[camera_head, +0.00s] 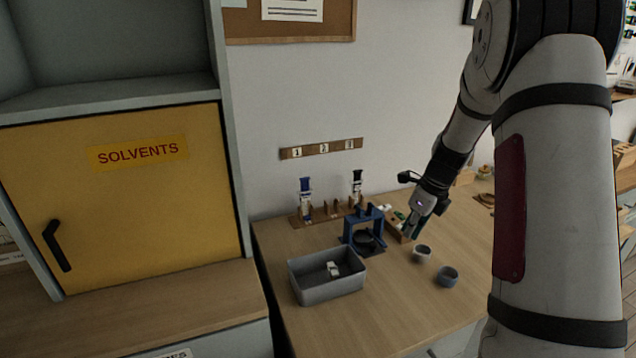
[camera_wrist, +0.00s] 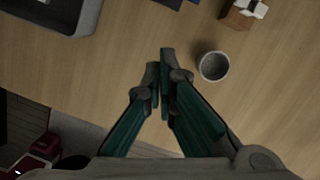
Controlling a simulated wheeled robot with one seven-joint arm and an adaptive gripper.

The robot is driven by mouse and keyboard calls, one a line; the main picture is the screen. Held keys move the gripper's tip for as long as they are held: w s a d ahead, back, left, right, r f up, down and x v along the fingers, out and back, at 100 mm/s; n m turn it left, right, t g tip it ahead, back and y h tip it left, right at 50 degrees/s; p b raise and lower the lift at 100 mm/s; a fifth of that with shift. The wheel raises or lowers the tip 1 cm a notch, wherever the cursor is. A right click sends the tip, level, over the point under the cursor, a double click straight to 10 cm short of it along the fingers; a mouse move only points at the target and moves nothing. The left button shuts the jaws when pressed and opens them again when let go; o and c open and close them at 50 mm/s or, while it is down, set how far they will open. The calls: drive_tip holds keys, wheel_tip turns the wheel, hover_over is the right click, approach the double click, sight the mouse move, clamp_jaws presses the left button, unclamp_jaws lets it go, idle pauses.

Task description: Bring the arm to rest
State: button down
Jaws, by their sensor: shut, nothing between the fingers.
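My gripper (camera_head: 412,228) is above the wooden table (camera_head: 390,310), pointing down, beside the blue stand and above the small cups. In the wrist view my gripper (camera_wrist: 160,75) has its fingers together with nothing between them. A small grey cup (camera_wrist: 213,66) lies just right of the fingertips in the wrist view, apart from them. My arm comes down from the upper right in the head view.
A grey bin (camera_head: 328,290) with a small white item in it stands at the table's front left. A blue stand (camera_head: 350,228), a light cup (camera_head: 421,254) and a dark cup (camera_head: 448,277) are near my gripper. A yellow solvents cabinet (camera_head: 130,190) is at left.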

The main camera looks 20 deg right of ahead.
drive_tip(key=shift+r, duration=0.1)
drive_tip(key=s+a+r+n, duration=0.5)
drive_tip(key=a+r+n, duration=0.2)
drive_tip(key=a+r, duration=0.1)
drive_tip(key=s+a+r+n, duration=0.4)
drive_tip(key=a+r+n, duration=0.2)
drive_tip(key=a+r, duration=0.15)
drive_tip(key=s+a+r+n, duration=0.1)
drive_tip(key=s+a+n, duration=0.2)
drive_tip(key=s+n, duration=0.3)
drive_tip(key=s+a+r+n+t+p, duration=0.1)
drive_tip(key=s+a+n, duration=0.1)
drive_tip(key=s+n, duration=0.4)
drive_tip(key=s+a+r+n+h, duration=0.1)
drive_tip(key=s+a+r+n, duration=0.1)
drive_tip(key=s+n, duration=0.4)
drive_tip(key=shift+s+a+t+p, duration=0.35)
drive_tip(key=shift+s+a, duration=0.45)
drive_tip(key=shift+s, duration=0.55)
